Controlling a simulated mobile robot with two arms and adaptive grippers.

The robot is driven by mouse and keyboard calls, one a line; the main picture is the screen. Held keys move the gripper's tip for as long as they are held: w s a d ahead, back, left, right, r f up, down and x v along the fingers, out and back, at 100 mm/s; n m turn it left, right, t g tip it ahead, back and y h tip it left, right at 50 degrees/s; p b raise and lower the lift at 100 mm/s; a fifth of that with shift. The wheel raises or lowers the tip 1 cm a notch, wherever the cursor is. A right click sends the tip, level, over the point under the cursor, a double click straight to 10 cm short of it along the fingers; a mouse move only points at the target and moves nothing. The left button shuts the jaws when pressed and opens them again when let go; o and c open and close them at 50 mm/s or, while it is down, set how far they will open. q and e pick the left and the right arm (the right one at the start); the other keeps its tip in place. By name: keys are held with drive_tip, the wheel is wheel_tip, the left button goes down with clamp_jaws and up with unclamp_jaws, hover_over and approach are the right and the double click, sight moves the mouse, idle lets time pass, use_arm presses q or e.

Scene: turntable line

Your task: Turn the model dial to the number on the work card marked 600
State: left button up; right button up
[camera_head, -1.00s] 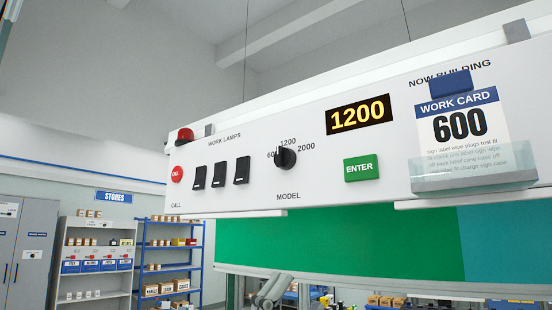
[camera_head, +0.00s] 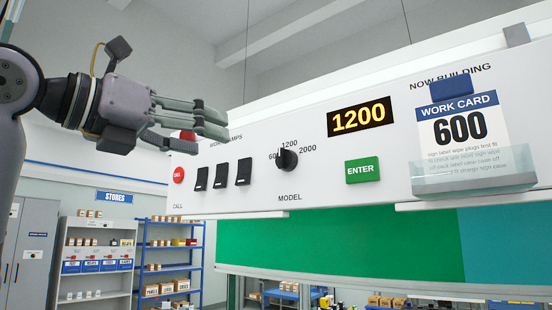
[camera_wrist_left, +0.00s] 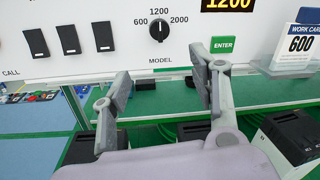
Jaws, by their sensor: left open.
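The black model dial (camera_head: 287,159) is on the white panel, between the marks 600, 1200 and 2000. Its pointer is at 1200, and it shows the same in the left wrist view (camera_wrist_left: 160,30). The display (camera_head: 361,116) reads 1200 in yellow. The work card (camera_head: 462,128) reads 600 and stands in a clear holder at the right. My left gripper (camera_head: 222,122) is open and empty, in front of the panel's upper left, left of the dial. In the left wrist view its fingers (camera_wrist_left: 163,80) are apart below the dial. My right gripper is not in view.
A green ENTER button (camera_head: 362,170) is right of the dial. Several black lamp switches (camera_head: 221,174) and a red CALL button (camera_head: 178,175) are to its left. A red lamp (camera_head: 187,136) is partly behind my gripper. Shelves (camera_head: 165,260) stand far behind.

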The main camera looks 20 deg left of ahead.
sight(279, 160)
use_arm(q)
drive_tip(key=p+x, duration=0.6)
drive_tip(key=x, duration=1)
drive_tip(key=shift+w+d, duration=0.15)
drive_tip(key=shift+w, duration=0.25)
drive_tip(key=shift+w+d+f, duration=0.1)
drive_tip(key=shift+w+d, duration=0.05)
drive_tip(key=shift+w, duration=0.2)
drive_tip(key=c, duration=1.2)
drive_tip(key=shift+o, duration=0.2)
